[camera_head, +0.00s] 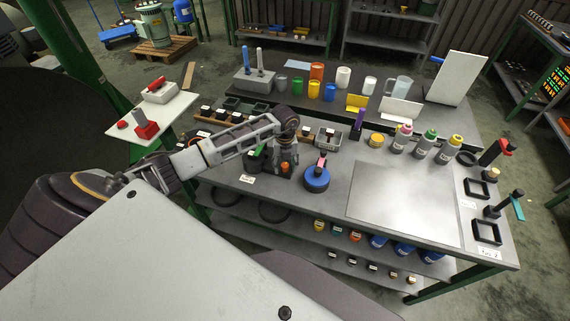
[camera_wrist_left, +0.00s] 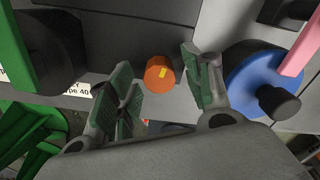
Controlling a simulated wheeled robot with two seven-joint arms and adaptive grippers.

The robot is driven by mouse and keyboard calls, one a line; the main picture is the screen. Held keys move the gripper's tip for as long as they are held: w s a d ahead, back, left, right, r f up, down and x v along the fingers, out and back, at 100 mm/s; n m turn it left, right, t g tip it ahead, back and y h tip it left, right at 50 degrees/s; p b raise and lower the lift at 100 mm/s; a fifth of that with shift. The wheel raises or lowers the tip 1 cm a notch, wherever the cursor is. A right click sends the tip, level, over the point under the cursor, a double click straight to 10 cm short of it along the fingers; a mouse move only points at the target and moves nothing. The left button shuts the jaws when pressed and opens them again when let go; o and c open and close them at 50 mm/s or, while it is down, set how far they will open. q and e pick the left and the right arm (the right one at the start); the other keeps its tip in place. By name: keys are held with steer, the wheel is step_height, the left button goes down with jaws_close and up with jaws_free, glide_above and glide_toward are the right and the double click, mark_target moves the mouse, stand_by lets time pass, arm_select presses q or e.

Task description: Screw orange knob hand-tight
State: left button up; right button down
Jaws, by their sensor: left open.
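In the head view only a bit of the orange knob (camera_head: 285,167) shows below the fingers. My left gripper (camera_head: 286,163) points down over it from the left arm. The left gripper (camera_wrist_left: 157,72) is open, with green-padded fingers on either side of the knob and a visible gap to each. What the knob sits on is mostly hidden by the gripper. My right gripper does not show.
A blue round part (camera_head: 316,179) with a pink-topped piece stands close right of the gripper. A green part (camera_head: 257,153) stands close left. A grey plate (camera_head: 403,203) lies farther right. Bottles (camera_head: 401,139), cups and black stands crowd the table's back and right.

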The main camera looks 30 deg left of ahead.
arm_select(q)
steer(key=c, duration=1)
